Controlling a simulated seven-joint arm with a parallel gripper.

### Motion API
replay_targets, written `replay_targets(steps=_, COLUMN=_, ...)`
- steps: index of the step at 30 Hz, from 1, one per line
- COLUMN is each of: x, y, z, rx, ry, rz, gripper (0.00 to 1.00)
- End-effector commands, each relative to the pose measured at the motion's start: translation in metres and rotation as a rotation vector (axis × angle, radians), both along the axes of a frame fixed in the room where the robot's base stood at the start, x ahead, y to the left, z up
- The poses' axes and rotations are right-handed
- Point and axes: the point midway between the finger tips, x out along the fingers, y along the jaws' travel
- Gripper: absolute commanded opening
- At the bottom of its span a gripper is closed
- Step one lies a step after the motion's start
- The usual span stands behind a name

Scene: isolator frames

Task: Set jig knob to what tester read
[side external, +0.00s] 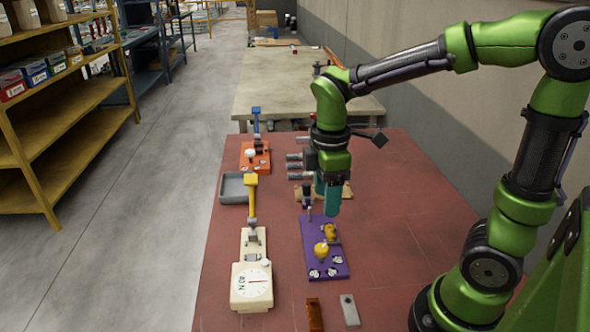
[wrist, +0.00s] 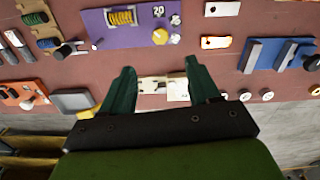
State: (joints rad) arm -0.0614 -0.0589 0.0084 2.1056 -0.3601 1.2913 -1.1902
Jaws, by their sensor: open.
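The purple jig board (side external: 309,235) lies on the red table with a yellow knob (side external: 321,250), another yellow part and several white labels. In the wrist view, the knob (wrist: 160,37) is near a label that looks like 20, and a yellow coil (wrist: 120,17) sits beside it. The cream tester (side external: 252,285) stands left of the jig, with a raised yellow lever (side external: 250,195) and a round dial; its exact reading is too small to tell. My gripper (side external: 333,208) is open and empty above the jig's far end. Its teal fingers (wrist: 160,72) are spread apart in the wrist view.
An orange device (side external: 246,160) with a blue lever and a grey tray (side external: 236,199) are farther back left. A red-brown block (side external: 314,313) and a grey plate (side external: 349,312) lie near the front. The table's right side is largely clear.

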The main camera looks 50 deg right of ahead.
Motion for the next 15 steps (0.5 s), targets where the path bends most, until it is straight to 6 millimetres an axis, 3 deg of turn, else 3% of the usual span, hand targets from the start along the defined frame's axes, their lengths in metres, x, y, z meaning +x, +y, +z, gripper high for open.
replay_targets(steps=6, x=-0.001, y=0.0, z=-0.05, rx=0.001, ry=0.007, rz=-0.002, gripper=0.61)
replay_targets(steps=15, x=-0.001, y=0.0, z=-0.11, rx=0.0, ry=0.004, rz=0.0, gripper=0.61)
